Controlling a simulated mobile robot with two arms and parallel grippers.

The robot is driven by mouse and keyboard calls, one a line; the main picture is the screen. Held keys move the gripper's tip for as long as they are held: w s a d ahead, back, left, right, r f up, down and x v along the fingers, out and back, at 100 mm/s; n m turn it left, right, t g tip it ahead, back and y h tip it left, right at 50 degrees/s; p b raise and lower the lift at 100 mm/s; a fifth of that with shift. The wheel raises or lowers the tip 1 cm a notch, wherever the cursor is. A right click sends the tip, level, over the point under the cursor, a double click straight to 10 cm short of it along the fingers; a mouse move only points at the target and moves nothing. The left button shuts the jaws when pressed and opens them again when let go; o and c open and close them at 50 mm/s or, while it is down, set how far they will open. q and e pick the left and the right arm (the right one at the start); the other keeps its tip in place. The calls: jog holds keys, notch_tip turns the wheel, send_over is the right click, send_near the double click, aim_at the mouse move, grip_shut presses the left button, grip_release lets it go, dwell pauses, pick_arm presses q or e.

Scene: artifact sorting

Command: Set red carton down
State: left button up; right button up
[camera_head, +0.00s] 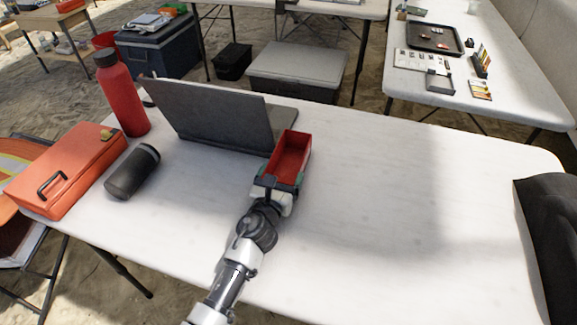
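The red carton (291,155) is an open-topped, empty-looking box near the middle of the white table (400,200), beside the right end of the laptop. My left gripper (278,183) is at the carton's near end, with one finger on each side of it, and looks shut on it. The carton looks level, its long side pointing away from me. I cannot tell whether its bottom touches the table or is a little above it. My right gripper is out of view.
A laptop (215,113) stands behind and left of the carton. A red bottle (121,95), a dark cylinder (132,172) and an orange case (68,168) are on the left. A dark object (553,235) is at the right edge.

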pick_arm(q)
jog(key=shift+c, duration=0.9)
jog(key=shift+r, duration=0.1)
